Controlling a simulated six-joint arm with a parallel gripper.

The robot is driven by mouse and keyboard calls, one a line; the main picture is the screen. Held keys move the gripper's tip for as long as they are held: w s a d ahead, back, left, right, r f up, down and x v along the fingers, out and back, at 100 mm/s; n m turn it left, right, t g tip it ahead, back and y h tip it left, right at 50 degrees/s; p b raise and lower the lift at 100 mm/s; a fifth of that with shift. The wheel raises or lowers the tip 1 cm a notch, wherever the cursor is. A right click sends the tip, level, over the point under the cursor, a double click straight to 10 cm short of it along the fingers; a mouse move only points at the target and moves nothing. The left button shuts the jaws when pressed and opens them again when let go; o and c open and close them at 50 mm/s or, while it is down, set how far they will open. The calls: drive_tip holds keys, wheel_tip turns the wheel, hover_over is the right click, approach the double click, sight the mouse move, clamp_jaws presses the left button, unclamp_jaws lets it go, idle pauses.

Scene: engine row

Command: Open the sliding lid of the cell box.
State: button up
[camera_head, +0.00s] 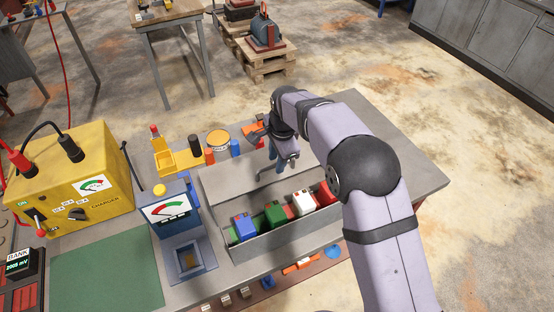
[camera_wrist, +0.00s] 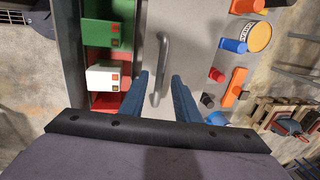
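The cell box (camera_head: 290,243) is a long grey box on the workbench. Its grey sliding lid (camera_head: 225,183) lies back on the far side, so the cells inside show: blue (camera_head: 243,226), green (camera_head: 274,213), white (camera_head: 303,202) and red (camera_head: 326,194). The lid's bar handle (camera_wrist: 161,68) stands on the panel in the wrist view. My gripper (camera_wrist: 160,76) is open, its blue fingers apart on either side of the handle's near end, with gaps visible. In the head view, my gripper (camera_head: 286,165) is low over the lid; finger contact is unclear.
A blue meter stand (camera_head: 172,212) is left of the box, with a yellow charger (camera_head: 75,185) farther left. Behind the lid are a yellow holder (camera_head: 163,158), a round tin (camera_head: 218,140) and small orange, black and blue items. The bench's right end (camera_head: 415,180) is clear.

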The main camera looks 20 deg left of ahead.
wheel_tip(320, 180, up, 7)
drive_tip(key=s+d+b, duration=0.1)
drive_tip(key=b, duration=0.2)
idle(0.5)
drive_tip(key=shift+d, duration=0.15)
drive_tip(key=s+d+f+n+h, duration=0.1)
drive_tip(key=s+d+n, duration=0.15)
drive_tip(key=d, duration=0.75)
drive_tip(key=s+d+f+n, duration=0.1)
drive_tip(key=s+d+n, duration=0.15)
drive_tip(key=d, duration=0.85)
drive_tip(key=s+d+f+n, duration=0.2)
drive_tip(key=s+d+f, duration=0.1)
drive_tip(key=s+d, duration=0.3)
drive_tip(key=s+d+f+n+g, duration=0.1)
drive_tip(key=s+d+f+n, duration=0.1)
drive_tip(key=s+d, duration=0.5)
drive_tip(key=shift+s+d+f+g+h, duration=0.3)
drive_tip(key=shift+s+f, duration=0.25)
drive_tip(key=shift+s, duration=1.75)
drive_tip(key=shift+a, duration=0.1)
idle(0.9)
